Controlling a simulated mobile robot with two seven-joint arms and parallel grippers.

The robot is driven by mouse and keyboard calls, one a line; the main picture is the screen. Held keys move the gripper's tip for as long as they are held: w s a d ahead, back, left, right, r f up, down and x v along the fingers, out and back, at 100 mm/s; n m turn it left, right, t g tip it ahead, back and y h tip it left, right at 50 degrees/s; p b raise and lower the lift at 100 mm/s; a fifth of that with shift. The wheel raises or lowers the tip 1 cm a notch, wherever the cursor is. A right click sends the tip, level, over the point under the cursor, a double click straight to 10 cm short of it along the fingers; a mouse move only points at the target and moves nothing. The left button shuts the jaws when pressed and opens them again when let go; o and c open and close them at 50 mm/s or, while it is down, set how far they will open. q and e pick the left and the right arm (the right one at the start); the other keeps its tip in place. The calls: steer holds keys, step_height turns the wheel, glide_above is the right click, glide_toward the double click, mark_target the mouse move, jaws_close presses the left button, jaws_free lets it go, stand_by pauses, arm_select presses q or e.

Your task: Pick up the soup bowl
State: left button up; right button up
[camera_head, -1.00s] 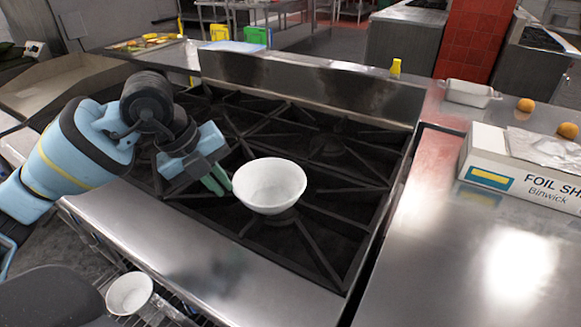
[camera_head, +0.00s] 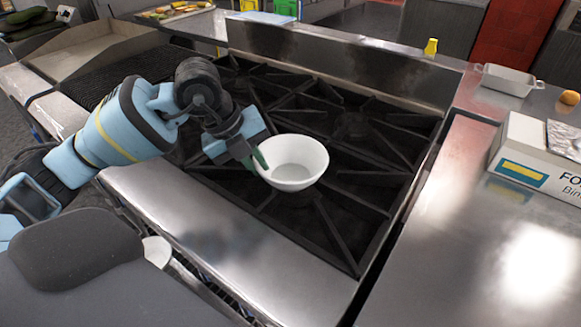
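The white soup bowl (camera_head: 297,172) stands upright on the black grates of the stove, near its front middle. My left gripper (camera_head: 256,162) is at the bowl's left rim, with its green fingers pointing down and to the right. The fingers appear apart, one overlapping the rim in the picture and the other outside it. Whether they touch the bowl is unclear. The bowl does not look lifted. My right gripper is not in view.
The right counter's front is clear.

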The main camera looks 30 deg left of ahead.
arm_select(q)
steer(key=shift+x, duration=1.8)
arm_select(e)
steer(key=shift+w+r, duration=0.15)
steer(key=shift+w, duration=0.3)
arm_select(q)
jaws_close()
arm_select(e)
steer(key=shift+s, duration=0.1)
arm_select(q)
steer(key=shift+a+r, duration=0.1)
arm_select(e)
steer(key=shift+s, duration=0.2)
